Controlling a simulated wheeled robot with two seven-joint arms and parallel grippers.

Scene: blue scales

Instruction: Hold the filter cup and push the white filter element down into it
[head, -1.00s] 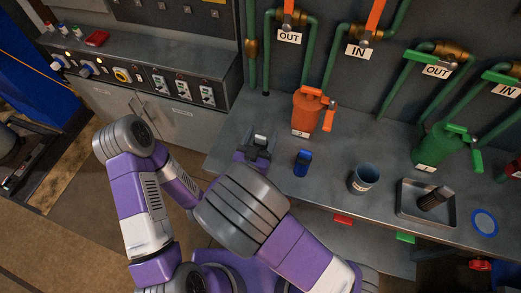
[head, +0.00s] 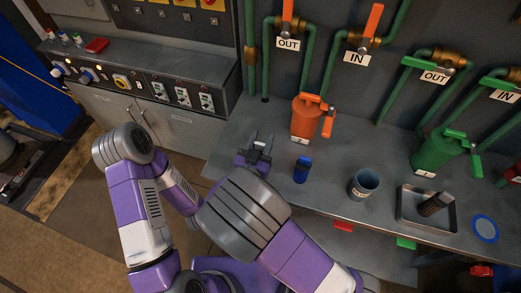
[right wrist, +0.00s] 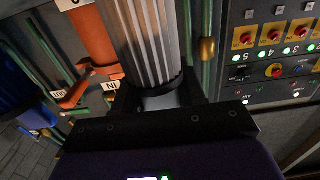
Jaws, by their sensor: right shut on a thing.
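A pale, pleated filter element (right wrist: 150,45) stands between the fingers of my right gripper (right wrist: 160,98) in the right wrist view, gripped near a smooth grey end. In the head view my right gripper (head: 260,147) is above the bench's near left part, left of the small blue bottle; only a small pale patch shows between its fingers. The blue-grey filter cup (head: 363,183) stands upright on the bench, open at the top, well to the right of that gripper and apart from it. My left gripper is not in view; its arm shows at the left.
An orange canister (head: 305,120) stands behind the blue bottle (head: 302,170). Right of the cup are a metal tray (head: 404,218) with a dark cylinder (head: 434,204), a blue ring (head: 485,228) and a green canister (head: 437,152). The bench (head: 330,185) is bare between bottle and cup.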

